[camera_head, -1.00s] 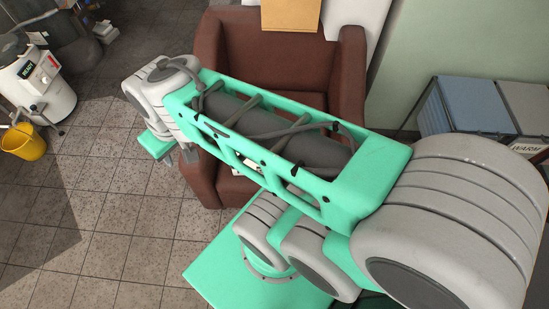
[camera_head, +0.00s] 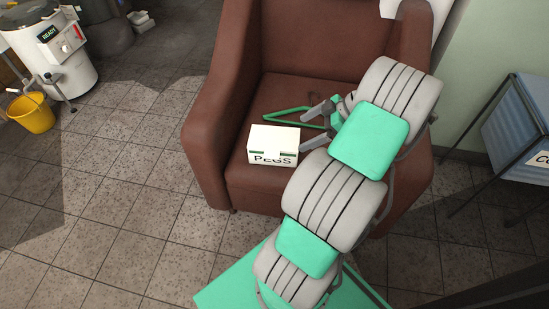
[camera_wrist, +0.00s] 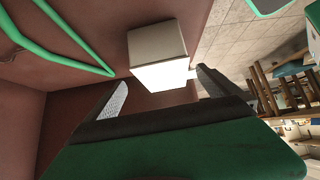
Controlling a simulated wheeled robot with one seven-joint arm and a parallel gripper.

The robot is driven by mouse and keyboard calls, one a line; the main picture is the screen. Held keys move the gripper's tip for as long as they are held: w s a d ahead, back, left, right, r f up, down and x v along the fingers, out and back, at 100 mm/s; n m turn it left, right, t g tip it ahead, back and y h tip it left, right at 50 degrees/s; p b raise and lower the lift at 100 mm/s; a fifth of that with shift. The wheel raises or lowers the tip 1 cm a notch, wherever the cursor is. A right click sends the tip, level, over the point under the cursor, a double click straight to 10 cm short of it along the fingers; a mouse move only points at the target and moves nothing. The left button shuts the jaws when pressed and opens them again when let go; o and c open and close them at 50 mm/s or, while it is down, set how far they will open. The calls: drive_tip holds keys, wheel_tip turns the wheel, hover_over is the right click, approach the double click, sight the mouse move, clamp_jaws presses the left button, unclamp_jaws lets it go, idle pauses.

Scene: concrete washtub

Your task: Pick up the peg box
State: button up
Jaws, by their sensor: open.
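The peg box (camera_head: 273,144) is a small white box marked "PEGS". It sits near the front of the seat of a brown armchair in the head view. My gripper (camera_head: 316,129) is over the seat just right of the box, fingers apart and empty. In the wrist view the box (camera_wrist: 158,55) lies ahead of the fingertips, its bright face toward the gripper (camera_wrist: 160,88). The box appears to be beyond the fingers, not between them.
The brown armchair (camera_head: 215,125) has raised arms on both sides and a high back. A green hanger-like loop (camera_head: 285,114) lies on the seat behind the box. A yellow bucket (camera_head: 32,114) and a white machine (camera_head: 66,55) stand far left.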

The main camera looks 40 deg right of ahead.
sight(281, 144)
drive_tip(key=b+x, duration=0.4)
drive_tip(key=x, duration=0.7)
drive_tip(key=shift+a+b, duration=0.15)
drive_tip(key=shift+b, duration=0.25)
drive_tip(key=shift+r, duration=0.1)
drive_tip(key=shift+c, duration=0.2)
drive_tip(key=c, duration=1.1)
